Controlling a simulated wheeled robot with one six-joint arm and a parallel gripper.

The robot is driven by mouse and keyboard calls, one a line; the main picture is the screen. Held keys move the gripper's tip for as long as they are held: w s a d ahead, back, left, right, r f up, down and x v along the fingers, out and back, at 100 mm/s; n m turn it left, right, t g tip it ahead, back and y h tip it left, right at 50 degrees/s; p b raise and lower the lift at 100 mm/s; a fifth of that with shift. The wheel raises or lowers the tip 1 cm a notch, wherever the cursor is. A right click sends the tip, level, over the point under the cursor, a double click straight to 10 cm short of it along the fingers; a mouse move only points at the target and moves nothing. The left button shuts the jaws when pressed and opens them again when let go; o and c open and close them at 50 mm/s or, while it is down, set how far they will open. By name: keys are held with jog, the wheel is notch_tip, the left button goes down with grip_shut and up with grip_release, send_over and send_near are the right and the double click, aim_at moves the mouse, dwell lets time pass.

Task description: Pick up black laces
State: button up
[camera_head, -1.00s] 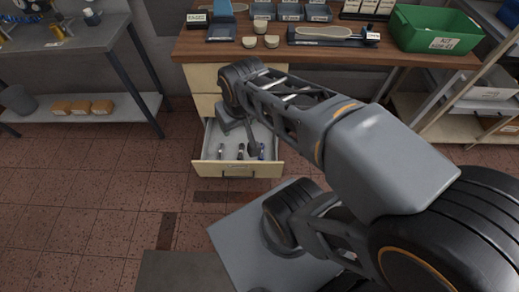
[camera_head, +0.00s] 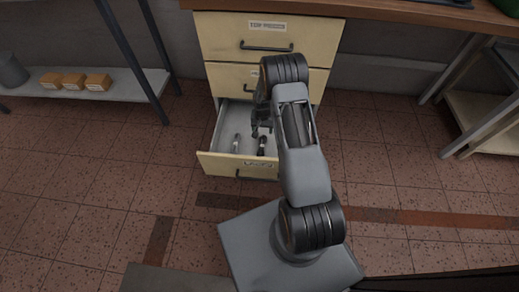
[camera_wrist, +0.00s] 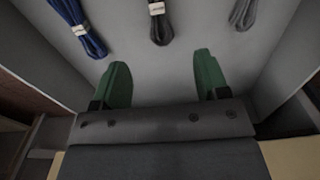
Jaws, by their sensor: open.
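The black laces (camera_wrist: 160,22) are a dark bundle with a pale band, lying on the drawer floor at the top middle of the wrist view. In the head view they show as a dark bundle (camera_head: 261,146) in the open drawer (camera_head: 236,166). My gripper (camera_wrist: 161,66) is open and empty, its two green fingers apart. The laces lie beyond the fingertips, roughly in line with the gap between them, and are not between the fingers. In the head view my gripper (camera_head: 260,129) is over the drawer, partly hidden by my arm.
Blue laces (camera_wrist: 78,25) lie left of the black ones in the wrist view, and grey laces (camera_wrist: 243,12) lie right. Drawer walls close in on both sides. Shut drawers (camera_head: 265,35) stand above the open one. A shelf with small boxes (camera_head: 73,81) is at the left.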

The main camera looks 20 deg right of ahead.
jog(key=b, duration=0.1)
send_over(262, 142)
notch_tip(262, 142, down, 6)
jog(key=shift+s+d+r, duration=0.1)
jog(key=shift+f+b, duration=1.6)
jog(key=shift+f, duration=1.25)
jog(key=shift+c, duration=0.3)
jog(key=c, duration=0.9)
jog(key=shift+r, duration=0.15)
jog(key=shift+c, duration=0.2)
